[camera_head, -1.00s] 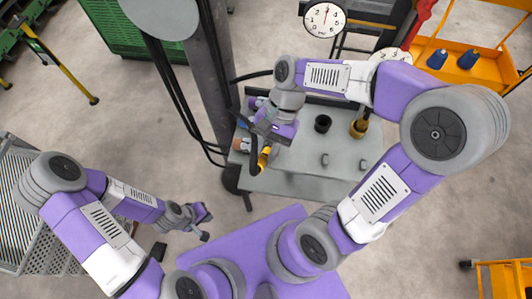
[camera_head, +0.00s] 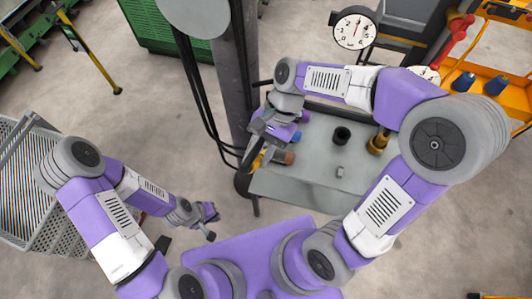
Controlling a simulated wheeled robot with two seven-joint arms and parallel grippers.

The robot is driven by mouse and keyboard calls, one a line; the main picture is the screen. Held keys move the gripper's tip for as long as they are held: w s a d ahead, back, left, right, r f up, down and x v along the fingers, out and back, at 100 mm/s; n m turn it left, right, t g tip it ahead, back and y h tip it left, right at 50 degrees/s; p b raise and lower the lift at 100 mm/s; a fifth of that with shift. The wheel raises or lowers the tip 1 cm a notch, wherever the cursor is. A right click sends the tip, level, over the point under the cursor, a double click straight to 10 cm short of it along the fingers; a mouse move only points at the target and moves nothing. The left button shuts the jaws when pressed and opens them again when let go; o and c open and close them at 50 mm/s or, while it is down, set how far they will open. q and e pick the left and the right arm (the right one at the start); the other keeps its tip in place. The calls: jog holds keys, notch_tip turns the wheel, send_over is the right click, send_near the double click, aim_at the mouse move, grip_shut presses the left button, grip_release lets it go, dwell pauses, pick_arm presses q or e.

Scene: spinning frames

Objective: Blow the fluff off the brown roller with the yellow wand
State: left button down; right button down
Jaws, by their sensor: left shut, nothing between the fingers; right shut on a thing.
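The brown roller (camera_head: 285,157) sticks out at the left edge of the grey machine table, its brown end showing. I cannot make out fluff on it at this size. My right gripper (camera_head: 260,146) is shut on the yellow wand (camera_head: 257,161), just left of the brown roller. The wand is mostly hidden by the gripper; a short yellow part shows below the fingers. I cannot tell whether its tip touches anything. My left gripper (camera_head: 210,222) is shut and empty, low and to the left, well away from the table.
The grey table (camera_head: 310,189) bears a black cup-like part (camera_head: 341,135) and a brass-coloured part (camera_head: 378,143). A dark column (camera_head: 241,75) with cables stands behind my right gripper. A blue roller end (camera_head: 304,116) is near the brown one. A grey crate (camera_head: 35,190) stands far left.

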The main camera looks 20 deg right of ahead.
jog(key=shift+w+a, duration=1.3)
jog(key=shift+a, duration=0.65)
jog(key=s+a+r+p, duration=0.3)
jog(key=s+r+p, duration=0.1)
jog(key=r+p, duration=0.3)
jog(key=shift+s+r, duration=0.25)
jog(key=shift+r, duration=0.15)
jog(key=shift+f, duration=0.1)
dwell(0.9)
